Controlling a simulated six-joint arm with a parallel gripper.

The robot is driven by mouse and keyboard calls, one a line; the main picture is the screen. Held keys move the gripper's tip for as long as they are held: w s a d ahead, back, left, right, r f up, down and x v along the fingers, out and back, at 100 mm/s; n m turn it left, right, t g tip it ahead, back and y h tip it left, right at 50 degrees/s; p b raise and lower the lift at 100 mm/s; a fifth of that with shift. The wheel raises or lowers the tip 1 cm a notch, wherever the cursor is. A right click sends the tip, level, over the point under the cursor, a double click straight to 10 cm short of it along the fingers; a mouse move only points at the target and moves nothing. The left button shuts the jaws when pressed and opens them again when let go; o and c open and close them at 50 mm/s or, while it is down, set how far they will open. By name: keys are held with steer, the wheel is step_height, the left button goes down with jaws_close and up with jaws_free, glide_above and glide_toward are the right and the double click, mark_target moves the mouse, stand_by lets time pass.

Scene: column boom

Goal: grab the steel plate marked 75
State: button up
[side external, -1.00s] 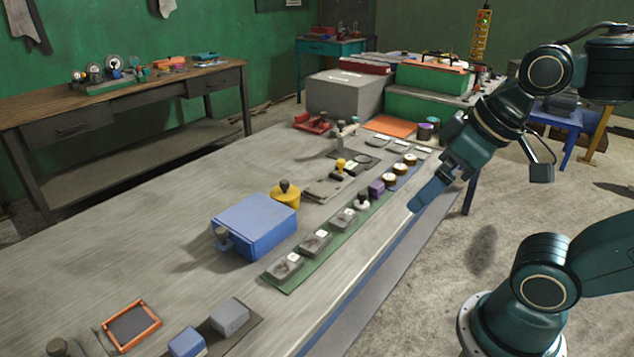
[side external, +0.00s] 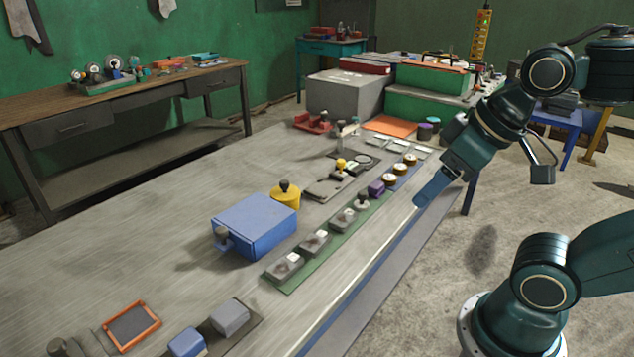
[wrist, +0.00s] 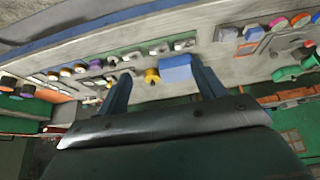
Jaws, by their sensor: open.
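Several small grey steel plates with white labels lie in a row on a green strip along the table's near edge: a near one (side external: 284,266), a second (side external: 315,242) and a third (side external: 345,218). They also show in the wrist view as small grey blocks (wrist: 184,44). The labels are too small to read, so I cannot tell which is marked 75. My gripper (side external: 424,198) is open and empty, above the table's right edge and apart from the plates. Its two fingers (wrist: 163,88) spread apart in the wrist view.
A blue box (side external: 255,226) and a yellow round piece (side external: 286,195) stand left of the row. Brown-topped pots (side external: 389,181) and a purple block (side external: 376,188) continue it. Green and grey crates stand at the back. The table's left part (side external: 130,240) is clear.

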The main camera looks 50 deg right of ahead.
steer(key=shift+w, duration=0.1)
steer(key=w+a+f+n+g+y, duration=0.2)
steer(key=w+n+g, duration=0.1)
steer(key=w+n, duration=0.8)
steer(key=w+f+n+g+y, duration=0.2)
steer(key=w+f+n, duration=0.5)
steer(key=w+f, duration=0.4)
steer(key=w, duration=0.3)
steer(key=shift+w+d+g, duration=0.2)
steer(key=shift+d+g, duration=0.1)
steer(key=shift+y, duration=0.3)
glide_above(295, 256)
steer(key=shift+f, duration=3.9)
